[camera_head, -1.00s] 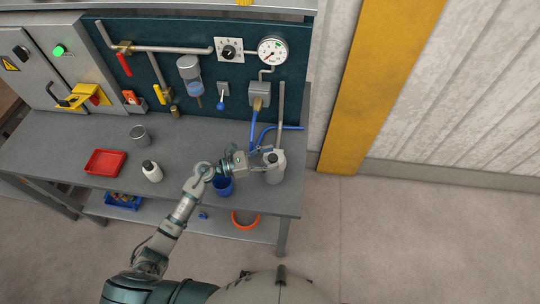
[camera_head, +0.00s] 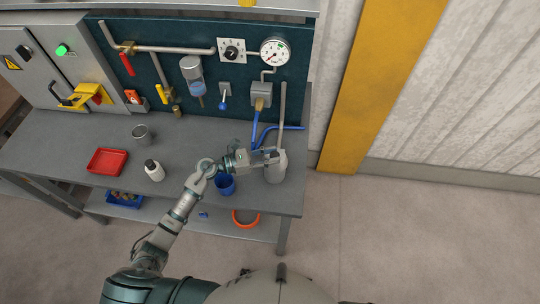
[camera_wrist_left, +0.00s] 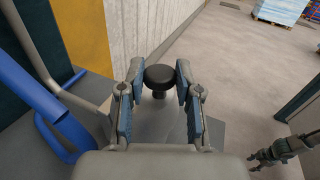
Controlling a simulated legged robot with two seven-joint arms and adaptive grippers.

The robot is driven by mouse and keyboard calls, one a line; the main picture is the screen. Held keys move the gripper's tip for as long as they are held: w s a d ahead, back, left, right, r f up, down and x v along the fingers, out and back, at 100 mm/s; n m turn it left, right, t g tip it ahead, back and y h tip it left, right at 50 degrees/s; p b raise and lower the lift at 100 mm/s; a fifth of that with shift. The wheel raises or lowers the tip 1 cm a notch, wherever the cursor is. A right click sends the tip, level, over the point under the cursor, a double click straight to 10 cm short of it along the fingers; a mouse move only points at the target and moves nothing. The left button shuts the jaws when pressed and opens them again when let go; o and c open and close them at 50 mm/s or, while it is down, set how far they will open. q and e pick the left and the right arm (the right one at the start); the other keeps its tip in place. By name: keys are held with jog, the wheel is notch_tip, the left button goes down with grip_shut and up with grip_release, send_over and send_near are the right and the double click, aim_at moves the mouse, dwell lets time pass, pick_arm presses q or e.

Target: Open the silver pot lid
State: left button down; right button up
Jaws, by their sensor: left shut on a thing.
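The silver pot (camera_head: 276,172) stands near the right end of the workbench. My left gripper (camera_head: 270,156) is at its top in the head view and covers part of it. In the left wrist view, a black round knob (camera_wrist_left: 160,75) shows between the tips of my left gripper (camera_wrist_left: 160,88), with a grey metal surface (camera_wrist_left: 165,120) below it. The left gripper is shut on the knob. Whether the lid is lifted off the pot cannot be told. My right gripper (camera_wrist_left: 275,155) shows small at the right edge of the left wrist view; its opening is unclear.
A blue cup (camera_head: 226,185) is below my left wrist. A white bottle (camera_head: 154,171), a red tray (camera_head: 107,161) and a metal can (camera_head: 141,133) stand further left on the workbench (camera_head: 60,140). Blue hoses (camera_head: 257,127) and a vertical pipe (camera_head: 283,110) are close behind the pot.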

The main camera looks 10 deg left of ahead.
pick_arm(q)
jog(key=w+r+n+y+p, duration=0.1)
jog(key=w+r+n+p, duration=0.1)
jog(key=p, duration=0.1)
jog(key=shift+g+p, duration=0.3)
jog(key=shift+w+r+n+g+y+p, duration=0.15)
jog(key=shift+w+n+p, duration=0.25)
jog(key=shift+n, duration=0.1)
jog(key=shift+w+r+n+g+y+p, duration=0.1)
jog(key=shift+w+n+g+y+p, duration=0.05)
jog(key=shift+w+n+p, duration=0.3)
jog(key=shift+w+r+n+p, duration=0.1)
jog(key=shift+w+n+p, duration=0.25)
jog(key=shift+w+n, duration=0.25)
jog(key=shift+s, duration=0.1)
